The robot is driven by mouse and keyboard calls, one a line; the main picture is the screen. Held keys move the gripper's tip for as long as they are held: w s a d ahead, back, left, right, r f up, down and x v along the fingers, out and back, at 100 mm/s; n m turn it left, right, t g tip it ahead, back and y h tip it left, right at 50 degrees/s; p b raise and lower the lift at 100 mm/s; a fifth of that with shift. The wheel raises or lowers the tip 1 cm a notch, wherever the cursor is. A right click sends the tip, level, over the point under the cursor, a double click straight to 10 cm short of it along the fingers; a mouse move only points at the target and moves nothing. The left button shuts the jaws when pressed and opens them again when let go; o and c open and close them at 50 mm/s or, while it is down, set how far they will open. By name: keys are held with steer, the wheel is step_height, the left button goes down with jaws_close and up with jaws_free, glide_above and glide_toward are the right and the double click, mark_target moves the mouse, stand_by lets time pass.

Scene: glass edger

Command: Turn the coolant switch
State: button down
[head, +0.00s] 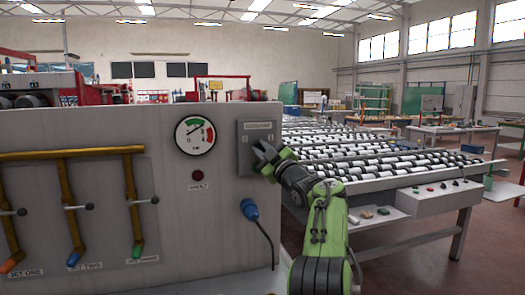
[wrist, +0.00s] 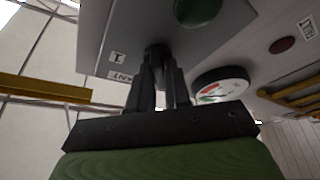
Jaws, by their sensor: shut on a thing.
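The coolant switch plate (head: 259,133) is a grey panel at the right end of the grey machine front in the head view. My gripper (head: 264,152) is at the plate's lower part and hides the knob there. In the wrist view the switch knob (wrist: 156,51) is dark and sits between the fingertips of my gripper (wrist: 157,72), which is shut on it. A white label with a bar mark (wrist: 119,57) and a label ending in "ANT" (wrist: 122,76) lie left of the knob. The knob's pointing direction is hidden.
A pressure gauge (head: 194,135) and a dark red lamp (head: 197,174) are left of the plate. A blue plug (head: 249,209) with a cable hangs below. Brass pipes with lever valves (head: 133,205) stand left. A roller conveyor (head: 385,165) extends right.

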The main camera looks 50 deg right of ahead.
steer(key=c, duration=1.2)
jaws_free()
steer(key=shift+o, duration=0.2)
steer(key=b+v, duration=0.6)
steer(key=v, duration=0.9)
steer(key=shift+s, duration=0.35)
